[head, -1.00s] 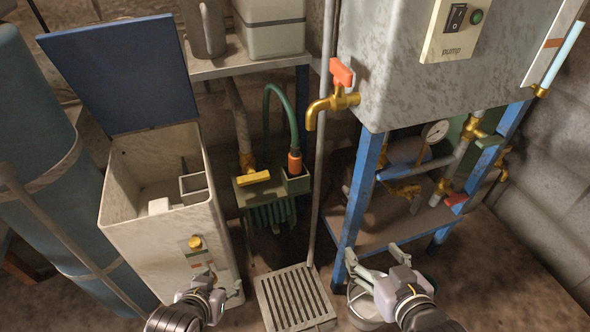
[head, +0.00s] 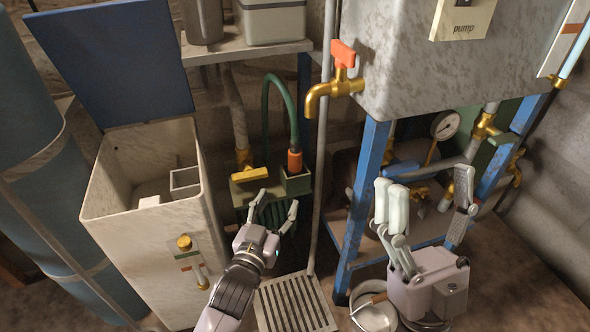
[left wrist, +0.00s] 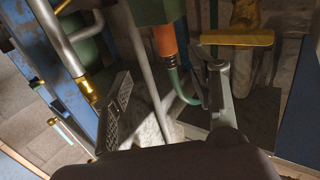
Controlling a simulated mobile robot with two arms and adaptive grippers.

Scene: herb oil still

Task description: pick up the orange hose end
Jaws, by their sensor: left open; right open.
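The orange hose end (head: 294,160) stands upright in a small green holder (head: 297,183), with the green hose (head: 267,105) arching up from it. My left gripper (head: 279,202) is open and empty, below and in front of the holder in the head view, apart from the hose end. In the left wrist view, the orange hose end (left wrist: 165,40) is at the top, beyond the space between the open fingers (left wrist: 165,78). My right gripper (head: 428,193) is open and empty in front of the blue frame at the right.
A yellow valve handle (head: 249,174) is just left of the hose end. A thin grey pipe (head: 322,160) runs upright at its right. An open-lidded beige bin (head: 145,235) stands at the left. A slatted grate (head: 295,302) and a metal pot (head: 373,314) are on the floor.

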